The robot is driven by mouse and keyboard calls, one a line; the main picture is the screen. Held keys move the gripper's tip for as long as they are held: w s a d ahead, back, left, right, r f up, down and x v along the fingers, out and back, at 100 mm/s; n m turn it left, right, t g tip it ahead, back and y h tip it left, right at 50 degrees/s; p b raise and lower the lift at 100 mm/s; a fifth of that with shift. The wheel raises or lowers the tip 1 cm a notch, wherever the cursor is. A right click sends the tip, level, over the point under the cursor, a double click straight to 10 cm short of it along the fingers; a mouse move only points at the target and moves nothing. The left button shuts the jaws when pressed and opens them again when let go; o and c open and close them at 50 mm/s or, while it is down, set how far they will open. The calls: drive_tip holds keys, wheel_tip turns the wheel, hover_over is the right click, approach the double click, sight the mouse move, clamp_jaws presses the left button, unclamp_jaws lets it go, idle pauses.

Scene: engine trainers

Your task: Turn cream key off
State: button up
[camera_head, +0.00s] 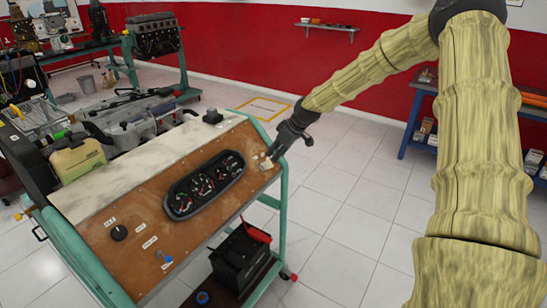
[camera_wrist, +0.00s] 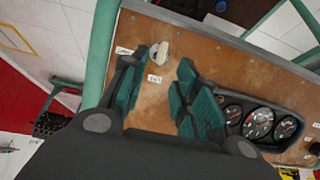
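The cream key (camera_wrist: 160,54) sits on the brown wooden panel (camera_wrist: 250,75) in the wrist view, ahead of my fingertips and between their lines. In the head view the cream key (camera_head: 266,164) shows at the panel's right end, just below my gripper (camera_head: 274,157). In the wrist view my gripper (camera_wrist: 156,82) has its two green-padded fingers apart, with bare panel and a small white label (camera_wrist: 154,79) between them. The fingers appear empty. Whether a fingertip touches the key cannot be told.
A gauge cluster (camera_head: 204,185) lies left of the key on the sloping panel. A black knob (camera_head: 119,232) and a blue-tipped switch (camera_head: 166,258) are further left. A black battery (camera_head: 240,258) with a red cover stands below. The tiled floor right of the trainer is clear.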

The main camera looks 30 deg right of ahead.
drive_tip(key=shift+v, duration=2.15)
drive_tip(key=s+a+f+m+g, duration=0.1)
drive_tip(key=s+a+f, duration=0.8)
drive_tip(key=f, duration=0.4)
drive_tip(key=s+a+f+m+g, duration=0.2)
drive_tip(key=s+a+f, duration=0.4)
drive_tip(key=a+f, duration=0.55)
drive_tip(key=s+a+f+g, duration=0.1)
drive_tip(key=s+a+f, duration=0.2)
drive_tip(key=s, duration=0.7)
drive_tip(key=s+a+f+m+h, duration=0.1)
drive_tip(key=s+a+f, duration=0.2)
drive_tip(key=s, duration=0.8)
drive_tip(key=s+a+f+m+g+h, duration=0.1)
drive_tip(key=s+a+f, duration=0.3)
drive_tip(key=s, duration=0.7)
wheel_tip(320, 180, down, 3)
drive_tip(key=shift+s+r+g, duration=0.2)
drive_tip(key=shift+g, duration=0.1)
drive_tip(key=shift+a, duration=0.1)
